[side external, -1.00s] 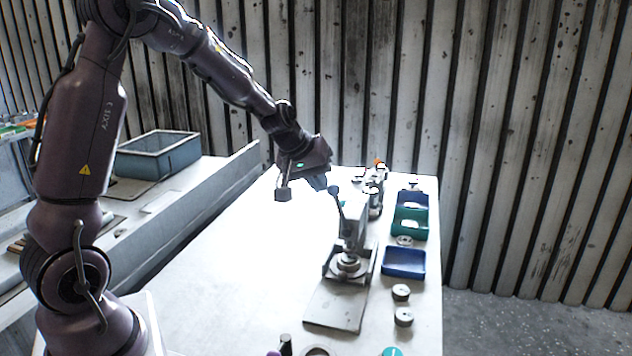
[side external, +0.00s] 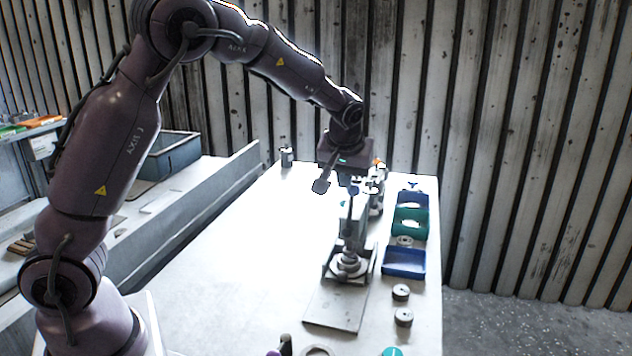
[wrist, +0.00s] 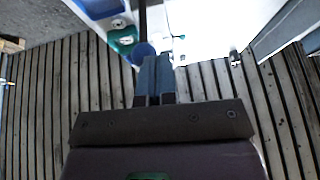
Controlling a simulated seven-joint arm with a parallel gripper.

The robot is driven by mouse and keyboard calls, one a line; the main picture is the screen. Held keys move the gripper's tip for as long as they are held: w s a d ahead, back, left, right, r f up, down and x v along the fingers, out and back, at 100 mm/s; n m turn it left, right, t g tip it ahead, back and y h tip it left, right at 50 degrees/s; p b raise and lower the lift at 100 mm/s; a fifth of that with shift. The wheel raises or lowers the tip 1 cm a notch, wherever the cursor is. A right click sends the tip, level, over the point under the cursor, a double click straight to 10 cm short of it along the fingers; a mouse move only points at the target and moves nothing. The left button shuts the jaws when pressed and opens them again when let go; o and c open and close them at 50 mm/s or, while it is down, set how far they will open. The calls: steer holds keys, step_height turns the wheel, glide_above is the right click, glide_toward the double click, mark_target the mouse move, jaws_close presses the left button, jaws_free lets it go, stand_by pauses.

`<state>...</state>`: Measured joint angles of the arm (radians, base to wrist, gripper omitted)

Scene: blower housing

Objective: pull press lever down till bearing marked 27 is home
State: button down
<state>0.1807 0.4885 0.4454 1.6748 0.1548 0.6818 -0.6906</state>
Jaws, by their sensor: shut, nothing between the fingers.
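The arbor press (side external: 358,225) stands on a flat base plate (side external: 335,308) on the table. Its lever (side external: 350,212) stands near upright, its upper end just under my gripper (side external: 352,186). A round metal part (side external: 348,265) sits under the ram at the press bed; no number is readable, so I cannot tell whether it is the bearing marked 27 or how deep it sits. My gripper points down with its fingers shut and empty; in the wrist view the closed fingertips (wrist: 154,75) show. Whether they touch the lever cannot be told.
Blue and green bins (side external: 409,222) stand right of the press, with a nearer blue bin (side external: 404,262). Two dark round parts (side external: 402,317) lie near the table's right edge. A small bottle (side external: 286,157) stands at the back left. The table left of the press is clear.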

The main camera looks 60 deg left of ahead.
steer(key=w+d+f+m+g+y, duration=0.1)
steer(key=w+d+f+g+y, duration=0.3)
steer(key=w+d, duration=0.3)
steer(key=shift+w+d+f+m+y, duration=0.2)
steer(key=shift+w+f+m+y, duration=0.1)
steer(key=shift+y, duration=0.2)
steer(key=shift+s+a+f+g, duration=0.1)
steer(key=shift+s+f+g, duration=0.1)
steer(key=shift+g, duration=0.1)
stand_by(0.4)
